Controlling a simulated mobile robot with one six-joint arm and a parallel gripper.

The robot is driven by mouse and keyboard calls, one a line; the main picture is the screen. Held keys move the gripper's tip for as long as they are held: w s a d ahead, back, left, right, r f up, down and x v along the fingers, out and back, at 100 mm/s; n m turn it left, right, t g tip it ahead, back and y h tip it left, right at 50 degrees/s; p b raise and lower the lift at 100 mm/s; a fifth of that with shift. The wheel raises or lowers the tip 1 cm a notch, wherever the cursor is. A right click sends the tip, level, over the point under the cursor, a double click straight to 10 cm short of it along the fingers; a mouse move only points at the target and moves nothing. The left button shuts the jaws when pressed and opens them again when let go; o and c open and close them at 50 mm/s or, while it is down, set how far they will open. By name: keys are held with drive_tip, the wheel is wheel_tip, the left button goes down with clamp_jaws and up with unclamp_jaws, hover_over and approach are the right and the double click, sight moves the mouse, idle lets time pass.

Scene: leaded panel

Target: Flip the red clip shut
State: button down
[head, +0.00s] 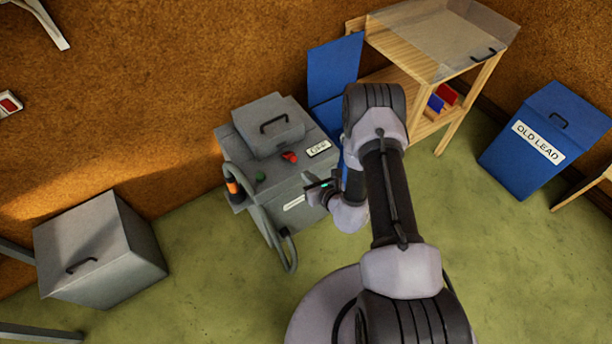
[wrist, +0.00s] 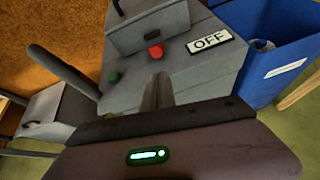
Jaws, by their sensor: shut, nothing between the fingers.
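A small red piece, which looks like the red clip (head: 290,157), sits on the top of a grey machine (head: 288,200), just in front of its raised lidded box. It also shows in the wrist view (wrist: 156,50), beside the OFF label; whether it is flipped up or down is too small to tell. My gripper (head: 312,186) is at the right side of the machine in the head view. In the wrist view my closed fingers (wrist: 159,78) point toward the machine and end a little below the red piece, with nothing between them. I see no clear contact.
A green button (wrist: 113,76) is left of my fingers, and an OFF label (wrist: 210,41) is to the right. A grey hose (head: 262,215) hangs on the machine's left side. A blue bin (head: 330,75) stands behind right; a wooden bench (head: 430,45) is beyond it.

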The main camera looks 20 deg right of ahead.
sight(298, 169)
drive_tip(key=b+x, duration=0.2)
drive_tip(key=x, duration=0.5)
drive_tip(key=shift+w+a+f+b, duration=0.15)
drive_tip(key=shift+b, duration=0.15)
